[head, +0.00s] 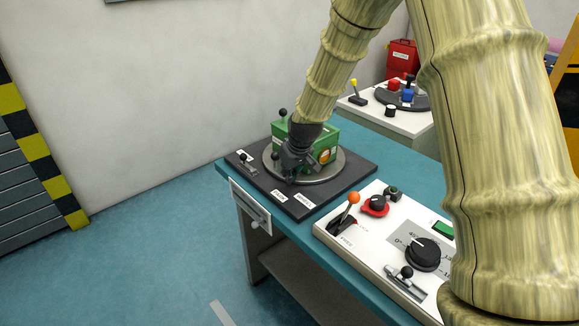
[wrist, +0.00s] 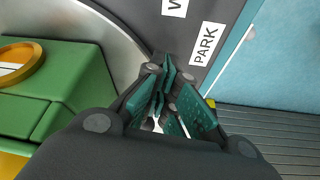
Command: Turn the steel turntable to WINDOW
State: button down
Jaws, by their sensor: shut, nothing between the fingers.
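The steel turntable (head: 336,171) is a round grey disc set in a dark base plate on the blue-topped bench. A green box (head: 322,142) with a round orange-rimmed window stands on it. In the wrist view the disc's rim (wrist: 122,42) curves past the box (wrist: 60,90). The PARK label (wrist: 207,43) and part of a label starting with W (wrist: 175,6) lie on the base beside the rim. My gripper (head: 290,176) is shut and empty at the disc's front edge, near the labels. Its fingertips (wrist: 165,95) hide part of the rim; contact cannot be told.
A small black-knobbed lever (head: 243,159) stands at the base's left corner. A white control panel (head: 385,235) with an orange-knobbed lever (head: 353,199) and a black dial (head: 423,254) is at the front right. A second table (head: 390,118) stands behind. Floor at left is clear.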

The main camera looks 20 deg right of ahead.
aim_at(277, 172)
jog(key=shift+w+a+f+p, duration=0.1)
jog(key=shift+w+p, duration=0.1)
jog(key=shift+w, duration=0.5)
jog(key=shift+w+a+f+p, duration=0.15)
jog(key=shift+w+p, duration=0.1)
jog(key=shift+w, duration=0.5)
jog(key=shift+w+a+f+p, duration=0.1)
jog(key=shift+w+p, duration=0.1)
jog(key=shift+w, duration=0.5)
jog(key=shift+a, duration=0.35)
jog(key=shift+w+d+r, duration=0.1)
jog(key=shift+d, duration=0.2)
jog(key=shift+w+a+m, duration=0.3)
jog(key=shift+a+m, duration=0.05)
jog(key=shift+m, duration=0.05)
jog(key=shift+w, duration=0.15)
